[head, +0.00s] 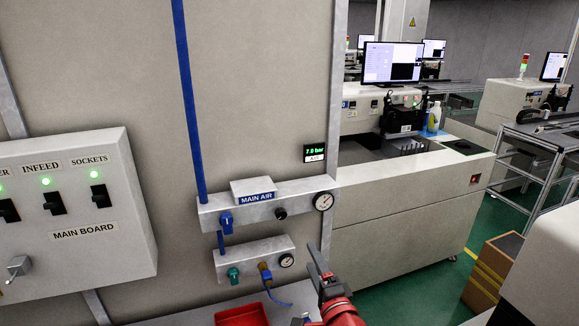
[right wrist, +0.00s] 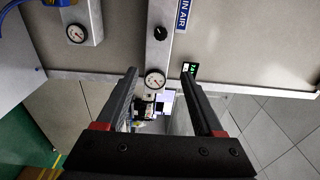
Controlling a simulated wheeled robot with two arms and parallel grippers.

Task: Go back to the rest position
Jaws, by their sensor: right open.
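My right gripper (head: 318,265) is at the bottom middle of the head view, in front of the wall panel and below the MAIN AIR unit (head: 262,207). In the right wrist view its two dark fingers (right wrist: 159,80) stand wide apart with nothing held between them. A round pressure gauge (right wrist: 154,79) shows in the gap, beyond the fingers. My left gripper is not in the head view.
The MAIN BOARD box (head: 75,215) with switches and green lights is at left. A lower air unit (head: 253,260) and a red tray (head: 241,315) are close to my right gripper. A display (head: 315,152) reads 7.0 bar. Machines and green floor lie at right.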

